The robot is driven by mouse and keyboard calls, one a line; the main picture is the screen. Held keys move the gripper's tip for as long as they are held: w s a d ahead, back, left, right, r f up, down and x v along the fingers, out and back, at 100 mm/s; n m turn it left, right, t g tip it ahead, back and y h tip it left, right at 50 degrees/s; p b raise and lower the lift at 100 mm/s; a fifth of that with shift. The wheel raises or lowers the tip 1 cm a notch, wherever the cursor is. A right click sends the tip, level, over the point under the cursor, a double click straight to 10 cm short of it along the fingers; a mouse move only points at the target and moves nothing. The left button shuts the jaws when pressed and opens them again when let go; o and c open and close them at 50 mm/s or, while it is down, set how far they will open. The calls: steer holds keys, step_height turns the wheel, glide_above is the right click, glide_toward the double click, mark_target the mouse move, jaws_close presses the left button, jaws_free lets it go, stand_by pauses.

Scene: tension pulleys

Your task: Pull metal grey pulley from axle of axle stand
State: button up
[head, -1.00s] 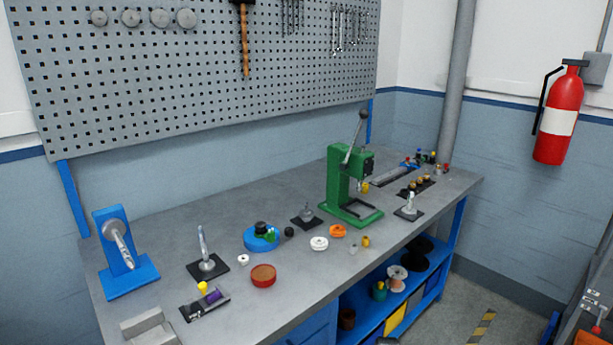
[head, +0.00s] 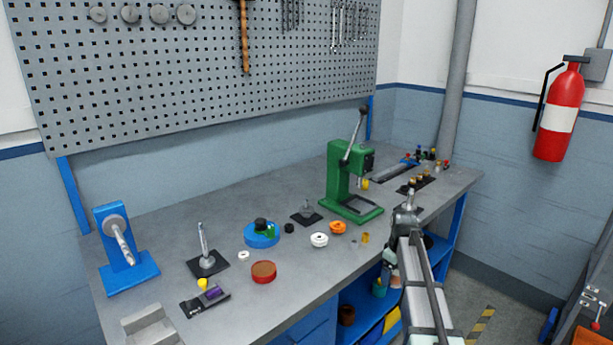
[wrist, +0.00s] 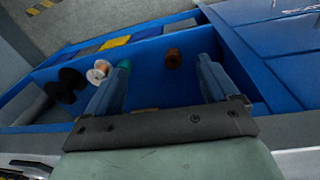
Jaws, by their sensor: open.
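A blue axle stand (head: 127,277) stands at the left end of the bench in the head view. A round metal grey pulley (head: 114,224) sits against its upright plate, around a light grey axle (head: 124,246) that sticks out toward the front. My gripper (wrist: 162,62) is open and empty in the wrist view, its two fingers spread, facing the blue shelf under the bench. In the head view my arm rises at the lower right, far from the axle stand; the fingertips cannot be made out there.
The bench (head: 160,230) holds an upright rod stand (head: 206,261), a red-brown disc (head: 263,272), a blue disc (head: 259,237) and a green press (head: 340,185). A grey block (head: 150,326) lies in front of the axle stand. The shelf holds a brown spool (wrist: 173,58).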

steer(key=w+r, duration=0.2)
steer(key=r, duration=0.3)
steer(key=w+a+r+n, duration=0.1)
steer(key=w+r, duration=0.2)
steer(key=r, duration=0.2)
steer(key=w+r+n+t, duration=0.1)
steer(key=w+r, duration=0.1)
steer(key=r, duration=0.2)
steer(key=shift+w+a+r, duration=0.25)
steer(key=shift+w+r, duration=0.1)
steer(key=shift+r, duration=0.05)
steer(key=w+a+r+n+g, duration=0.1)
steer(key=w+a+r+n, duration=0.15)
steer(key=w+a, duration=0.35)
steer(key=w+a+r+n, duration=0.2)
steer(key=w+a+r, duration=0.15)
steer(key=a, duration=0.45)
step_height(320, 180, up, 4)
steer(key=n+g, duration=0.1)
steer(key=n, duration=0.3)
glide_above(306, 205)
steer(key=shift+m, duration=0.25)
steer(key=f, duration=1.4)
steer(key=shift+w, duration=0.3)
steer(key=shift+r, duration=0.1)
steer(key=c, duration=1.2)
steer(key=shift+o, duration=0.2)
steer(key=shift+r, duration=2)
